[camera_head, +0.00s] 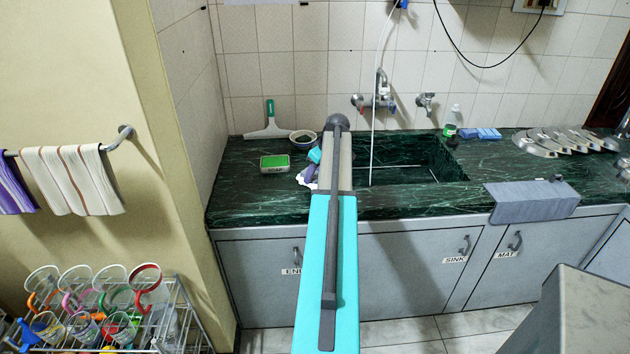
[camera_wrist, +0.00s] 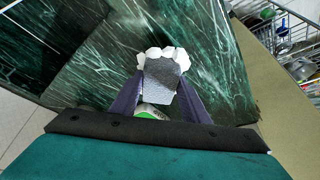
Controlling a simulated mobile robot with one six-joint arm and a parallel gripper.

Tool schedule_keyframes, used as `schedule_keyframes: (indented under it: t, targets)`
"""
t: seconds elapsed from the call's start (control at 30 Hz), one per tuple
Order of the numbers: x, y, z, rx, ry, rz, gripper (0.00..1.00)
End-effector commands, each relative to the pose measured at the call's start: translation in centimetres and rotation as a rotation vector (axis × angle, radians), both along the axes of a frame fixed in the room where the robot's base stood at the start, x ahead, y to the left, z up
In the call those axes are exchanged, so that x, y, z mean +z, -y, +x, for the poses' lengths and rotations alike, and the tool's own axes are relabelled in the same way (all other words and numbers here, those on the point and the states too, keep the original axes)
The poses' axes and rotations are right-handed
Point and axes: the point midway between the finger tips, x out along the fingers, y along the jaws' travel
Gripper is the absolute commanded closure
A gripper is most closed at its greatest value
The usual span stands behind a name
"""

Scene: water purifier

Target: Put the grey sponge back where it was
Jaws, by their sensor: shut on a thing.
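My gripper (camera_wrist: 162,80) is shut on the grey sponge (camera_wrist: 165,76), which sits between the two dark purple fingers. A white scalloped piece shows around the sponge's far edge in the wrist view (camera_wrist: 168,52). I cannot tell whether the sponge touches it. In the head view the gripper (camera_head: 310,172) is low over the green marble counter (camera_head: 255,203), left of the sink basin, and my arm hides much of it. The white scalloped piece (camera_head: 303,180) shows there at the fingers; the sponge cannot be made out.
A green-topped box marked SOAP (camera_head: 274,164), a squeegee (camera_head: 269,123) and a round bowl (camera_head: 303,137) stand to the left. The sink basin (camera_head: 410,160) opens to the right.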

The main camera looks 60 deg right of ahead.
Motion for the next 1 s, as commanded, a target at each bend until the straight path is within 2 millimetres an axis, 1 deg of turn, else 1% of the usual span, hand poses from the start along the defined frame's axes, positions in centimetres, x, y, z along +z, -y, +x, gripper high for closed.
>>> schedule_keyframes:
  t: [0.37, 0.47, 0.73, 1.0]
  targets:
    - [-0.2, -0.1, 0.0, 0.001, 0.0, 0.0, 0.77]
    - [-0.8, -0.1, 0.0, 0.0, 0.0, 0.001, 0.77]
    - [-3.1, -0.1, 0.0, 0.002, -0.001, 0.002, 0.77]
    - [-3.5, -0.1, 0.1, 0.002, 0.0, -0.001, 0.77]
